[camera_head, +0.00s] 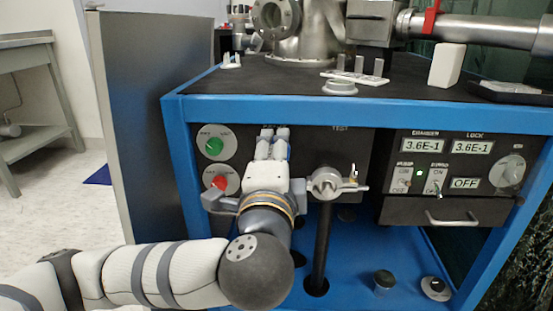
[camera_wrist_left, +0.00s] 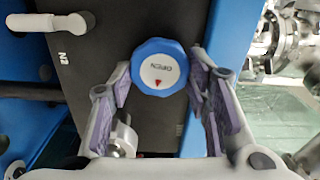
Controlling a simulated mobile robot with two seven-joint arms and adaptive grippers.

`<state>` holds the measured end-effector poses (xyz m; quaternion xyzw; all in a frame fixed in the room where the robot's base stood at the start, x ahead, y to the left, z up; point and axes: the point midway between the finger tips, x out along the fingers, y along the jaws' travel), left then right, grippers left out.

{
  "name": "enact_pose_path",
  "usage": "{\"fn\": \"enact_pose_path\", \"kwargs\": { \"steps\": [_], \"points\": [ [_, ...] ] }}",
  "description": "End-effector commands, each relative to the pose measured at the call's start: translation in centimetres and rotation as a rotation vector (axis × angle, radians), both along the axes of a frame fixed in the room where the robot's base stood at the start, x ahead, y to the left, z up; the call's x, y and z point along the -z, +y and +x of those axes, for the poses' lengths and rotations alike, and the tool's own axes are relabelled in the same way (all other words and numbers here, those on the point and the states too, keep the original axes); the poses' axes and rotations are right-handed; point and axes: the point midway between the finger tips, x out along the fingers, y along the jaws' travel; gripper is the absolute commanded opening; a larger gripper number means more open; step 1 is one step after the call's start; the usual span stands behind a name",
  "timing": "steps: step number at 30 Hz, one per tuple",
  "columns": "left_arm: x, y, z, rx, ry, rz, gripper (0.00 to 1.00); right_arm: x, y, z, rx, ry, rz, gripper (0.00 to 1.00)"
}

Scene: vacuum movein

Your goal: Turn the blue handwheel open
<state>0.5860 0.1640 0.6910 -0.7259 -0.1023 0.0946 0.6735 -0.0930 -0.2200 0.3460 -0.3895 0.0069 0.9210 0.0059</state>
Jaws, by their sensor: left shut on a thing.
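The blue handwheel (camera_wrist_left: 138,78) shows in the left wrist view, with a scalloped blue rim and a white centre bearing dark lettering and a red triangle. My left gripper (camera_wrist_left: 160,72) has one purple-padded finger on each side of the wheel and is shut on it. In the head view, my left gripper (camera_head: 272,143) reaches up to the dark front panel of the blue-framed machine and hides most of the wheel. My right gripper is not in view.
Left of the gripper are a green knob (camera_head: 214,146) and a red knob (camera_head: 219,183). Close on its right is a metal round fitting (camera_head: 325,183) with a side handle. A control panel (camera_head: 448,160) with readouts and a drawer (camera_head: 445,211) are at right.

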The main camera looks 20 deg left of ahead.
Motion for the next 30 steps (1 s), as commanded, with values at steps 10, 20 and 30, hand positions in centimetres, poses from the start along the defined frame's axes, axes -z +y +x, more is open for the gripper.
{"fn": "enact_pose_path", "kwargs": {
  "steps": [10, 20, 30],
  "points": [
    [-0.1, 0.1, 0.0, -0.004, -0.002, -0.005, 0.16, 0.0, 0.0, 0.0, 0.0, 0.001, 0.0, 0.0],
    [0.0, 0.1, 0.0, -0.002, -0.001, -0.003, 0.64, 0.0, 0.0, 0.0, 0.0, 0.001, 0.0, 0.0],
    [0.0, -1.2, -3.8, 0.004, -0.001, -0.005, 0.64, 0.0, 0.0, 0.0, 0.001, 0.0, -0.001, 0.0]
  ]
}}
